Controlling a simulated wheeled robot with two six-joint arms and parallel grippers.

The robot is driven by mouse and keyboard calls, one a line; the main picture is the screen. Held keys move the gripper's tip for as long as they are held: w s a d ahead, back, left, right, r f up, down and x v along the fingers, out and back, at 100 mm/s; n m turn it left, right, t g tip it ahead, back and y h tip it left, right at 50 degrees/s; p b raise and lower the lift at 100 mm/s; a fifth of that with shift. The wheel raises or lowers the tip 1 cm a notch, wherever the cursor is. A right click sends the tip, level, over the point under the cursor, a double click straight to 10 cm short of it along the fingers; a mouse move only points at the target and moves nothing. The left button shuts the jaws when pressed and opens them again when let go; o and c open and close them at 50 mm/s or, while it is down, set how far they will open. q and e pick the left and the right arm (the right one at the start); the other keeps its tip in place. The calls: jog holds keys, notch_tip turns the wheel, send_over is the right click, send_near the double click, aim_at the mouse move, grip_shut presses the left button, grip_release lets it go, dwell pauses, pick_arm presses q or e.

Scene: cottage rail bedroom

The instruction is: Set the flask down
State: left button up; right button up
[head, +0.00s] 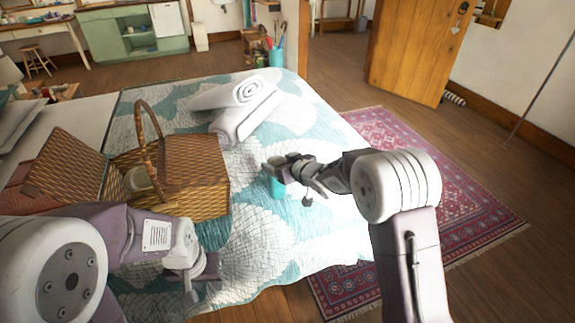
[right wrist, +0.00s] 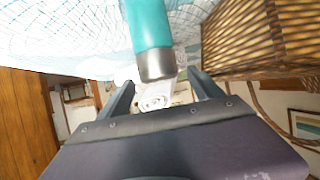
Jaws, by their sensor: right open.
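The flask (head: 277,188) is teal and appears upright on the quilted bed, partly hidden by my right gripper (head: 297,172). In the right wrist view the flask (right wrist: 150,28) shows upside down, with a grey metal band at its end. The fingers of my right gripper (right wrist: 163,95) are spread apart on either side of the flask's line, with clear gaps to it. My left gripper (head: 195,272) hangs low over the near edge of the bed, away from the flask; its finger opening is unclear.
An open wicker basket (head: 190,175) with a raised handle stands left of the flask, holding a pale item. Rolled white towels (head: 240,105) lie behind. The quilt (head: 325,220) is clear right of the flask, and a red rug (head: 455,195) lies beyond the bed's edge.

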jog(key=p+v, duration=0.1)
jog(key=v, duration=1)
jog(key=shift+p, duration=0.4)
jog(key=shift+d, duration=0.1)
jog(key=s+d+f+m+g+h, duration=0.25)
jog(key=s+d+f+h, duration=0.2)
jog(key=d, duration=0.25)
jog(key=s+d+f+m+g+h, duration=0.1)
jog(key=s+d+f+m+g, duration=0.2)
jog(key=s, duration=0.7)
jog(key=s+d+f+m+g+h, duration=0.15)
jog(key=s+f+g, duration=0.3)
jog(key=s, duration=0.55)
notch_tip(320, 180, up, 15)
jog(key=n+y+p, duration=0.1)
jog(key=p, duration=1.4)
jog(key=shift+d, duration=0.35)
jog(key=shift+w+r, duration=0.1)
